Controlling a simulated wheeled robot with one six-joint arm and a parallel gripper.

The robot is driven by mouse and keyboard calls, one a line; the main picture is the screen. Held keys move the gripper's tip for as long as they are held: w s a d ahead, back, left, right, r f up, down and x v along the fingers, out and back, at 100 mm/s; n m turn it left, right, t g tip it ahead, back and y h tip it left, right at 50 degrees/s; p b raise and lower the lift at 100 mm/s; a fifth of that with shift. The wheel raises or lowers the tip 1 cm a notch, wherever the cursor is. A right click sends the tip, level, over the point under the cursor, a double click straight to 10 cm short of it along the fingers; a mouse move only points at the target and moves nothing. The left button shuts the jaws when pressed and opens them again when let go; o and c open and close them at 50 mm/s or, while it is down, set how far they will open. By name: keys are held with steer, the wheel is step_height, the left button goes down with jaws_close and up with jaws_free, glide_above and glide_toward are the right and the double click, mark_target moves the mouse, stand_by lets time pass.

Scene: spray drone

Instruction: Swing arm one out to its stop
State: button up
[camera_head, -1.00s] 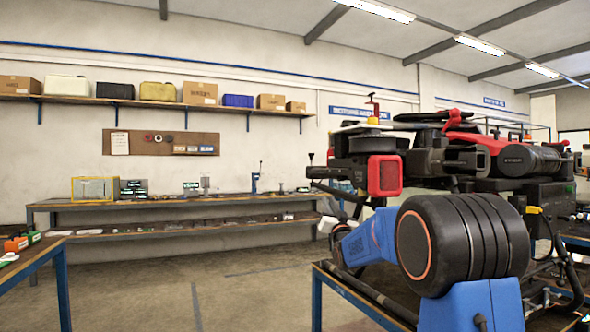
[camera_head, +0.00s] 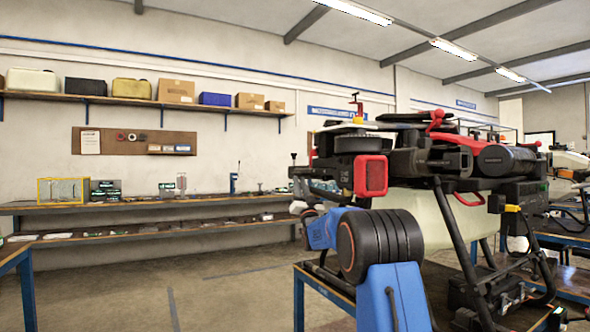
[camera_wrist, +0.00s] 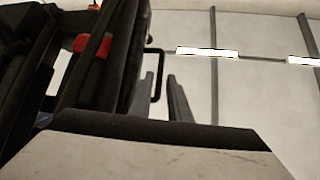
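The spray drone (camera_head: 400,165) stands on a blue-framed bench at the right of the head view, with black folded arms and red parts. A red-rimmed block (camera_head: 371,176) and a red clip (camera_head: 436,120) show on it. I cannot tell which folded arm is arm one. My blue and black arm rises in front of the drone; my gripper is not clearly visible in the head view. Dark drone parts (camera_wrist: 100,70) with a red piece fill the left.
The drone's bench (camera_head: 325,287) lies just ahead. A long workbench (camera_head: 150,235) with tools runs along the back wall under a shelf (camera_head: 150,102) of boxes. Another blue bench (camera_head: 18,258) is at the left edge. Open floor lies between them.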

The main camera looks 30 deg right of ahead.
steer(key=shift+h, duration=0.3)
steer(key=x, duration=0.9)
steer(key=shift+w+r, duration=0.15)
steer(key=shift+w, duration=0.05)
jaws_close()
